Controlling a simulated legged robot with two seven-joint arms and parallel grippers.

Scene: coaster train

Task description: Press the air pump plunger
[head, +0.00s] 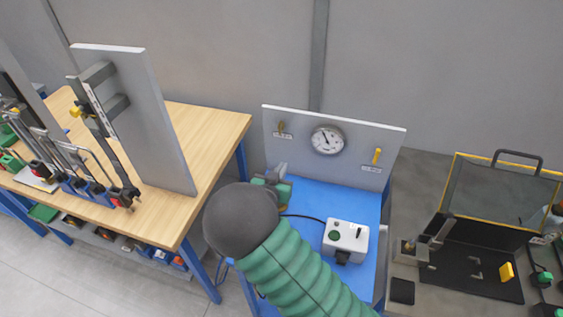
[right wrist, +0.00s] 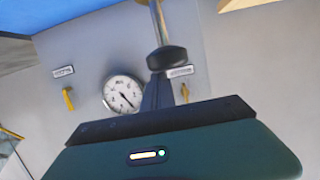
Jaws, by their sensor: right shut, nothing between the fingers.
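The pump plunger shows in the right wrist view as a black knob (right wrist: 166,57) on a thin metal rod, in front of the back panel; that view is upside down. My right gripper (right wrist: 163,92) is shut and empty, its fingers pointing at the knob. The fingertips are at or very close to the knob; I cannot tell whether they touch. In the head view my right gripper (head: 272,188) is partly hidden behind my dark wrist joint and green ribbed arm, over the blue bench's left back corner. The pump is hidden there. My left gripper is not in view.
The blue bench (head: 315,195) has a back panel (head: 365,140) with a round gauge (head: 327,140) and two yellow handles. A white box (head: 346,240) with a green button stands on it. A wooden workbench (head: 215,125) is left; an open black case (head: 475,262) is right.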

